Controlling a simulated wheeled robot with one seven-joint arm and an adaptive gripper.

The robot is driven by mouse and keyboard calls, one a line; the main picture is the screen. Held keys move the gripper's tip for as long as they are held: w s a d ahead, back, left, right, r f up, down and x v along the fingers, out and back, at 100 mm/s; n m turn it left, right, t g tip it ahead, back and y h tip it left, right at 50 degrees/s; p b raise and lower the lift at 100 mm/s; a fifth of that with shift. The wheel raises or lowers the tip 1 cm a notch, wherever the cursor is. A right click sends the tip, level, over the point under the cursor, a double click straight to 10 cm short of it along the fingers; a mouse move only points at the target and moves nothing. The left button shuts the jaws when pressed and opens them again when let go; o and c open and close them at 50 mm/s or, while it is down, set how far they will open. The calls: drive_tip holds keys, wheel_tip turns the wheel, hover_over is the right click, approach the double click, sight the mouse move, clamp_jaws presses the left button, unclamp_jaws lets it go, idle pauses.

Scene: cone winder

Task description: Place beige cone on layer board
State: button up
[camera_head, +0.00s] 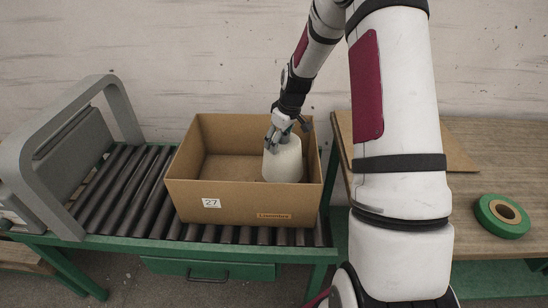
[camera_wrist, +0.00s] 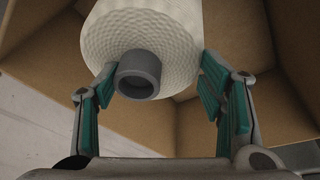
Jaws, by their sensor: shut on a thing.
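The beige cone (camera_head: 283,162) is upright at the right side inside the open cardboard box (camera_head: 240,203). My gripper (camera_head: 281,130) is above it, shut on its upper end. In the wrist view the cone (camera_wrist: 150,35) shows its textured yarn and a grey tube end (camera_wrist: 139,74) between my green-padded fingers (camera_wrist: 158,85). I cannot tell whether the cone's base touches the surface below it. A flat brown board (camera_head: 458,152) lies on the right-hand table, partly hidden behind my arm; I cannot tell whether it is the layer board.
The box stands on a roller conveyor (camera_head: 110,190) with a grey frame (camera_head: 70,150) at its left. The box's left part looks empty; its walls rise close around the cone. A green tape roll (camera_head: 502,216) lies on the wooden table (camera_head: 485,255) at right.

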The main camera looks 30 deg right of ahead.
sight(286, 166)
drive_tip(key=shift+f, duration=2.7)
drive_tip(key=o, duration=2)
drive_tip(key=shift+f, duration=0.15)
